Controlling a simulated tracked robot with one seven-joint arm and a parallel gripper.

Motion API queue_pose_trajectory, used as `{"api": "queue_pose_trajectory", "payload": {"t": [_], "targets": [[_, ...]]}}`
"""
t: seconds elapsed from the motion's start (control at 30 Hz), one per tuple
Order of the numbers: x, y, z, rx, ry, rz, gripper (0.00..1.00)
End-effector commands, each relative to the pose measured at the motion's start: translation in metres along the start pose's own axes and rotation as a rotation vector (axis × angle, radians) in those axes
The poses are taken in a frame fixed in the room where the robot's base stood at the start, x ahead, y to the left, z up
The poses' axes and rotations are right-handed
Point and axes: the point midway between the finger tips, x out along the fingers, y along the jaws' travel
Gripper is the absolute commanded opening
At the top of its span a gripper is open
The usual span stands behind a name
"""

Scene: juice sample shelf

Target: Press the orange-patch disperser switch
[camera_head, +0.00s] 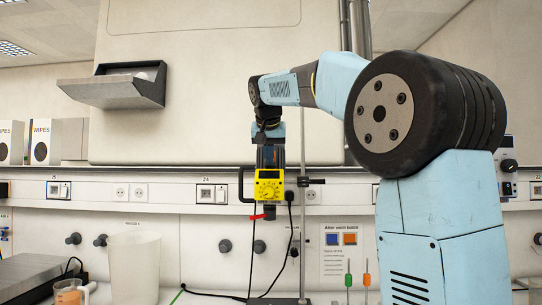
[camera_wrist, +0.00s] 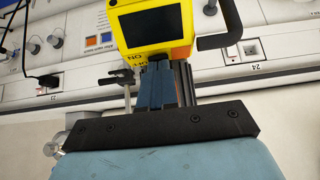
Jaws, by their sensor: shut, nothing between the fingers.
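The disperser is a yellow box (camera_head: 268,187) with a dial-like front, on a stand against the back wall in the head view. In the wrist view the yellow disperser (camera_wrist: 153,25) shows a dark panel and upside-down "ON" lettering. My gripper (camera_head: 270,164) points down at the top of the yellow box. In the wrist view my gripper (camera_wrist: 160,68) is shut, empty, its tips close to the box's edge; I cannot tell if they touch.
A black handle (camera_wrist: 220,25) stands beside the box, and a stand rod (camera_head: 302,210) rises at its right. A sign (camera_head: 346,250) bears blue and orange squares. A large beaker (camera_head: 134,266) stands left. Orange (camera_head: 366,279) and green (camera_head: 348,279) tools stand right.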

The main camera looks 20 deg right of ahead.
Motion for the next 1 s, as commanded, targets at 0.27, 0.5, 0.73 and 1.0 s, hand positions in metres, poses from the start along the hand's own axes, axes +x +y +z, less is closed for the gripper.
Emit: {"api": "queue_pose_trajectory", "payload": {"t": [0.27, 0.5, 0.73, 1.0], "targets": [[0.003, 0.000, 0.004, 0.000, 0.000, 0.000, 0.00], [0.002, 0.000, 0.003, 0.000, 0.000, 0.000, 0.00], [-0.004, 0.000, -0.002, 0.000, 0.001, 0.000, 0.00], [-0.010, 0.000, -0.006, 0.000, 0.000, 0.000, 0.00]]}}
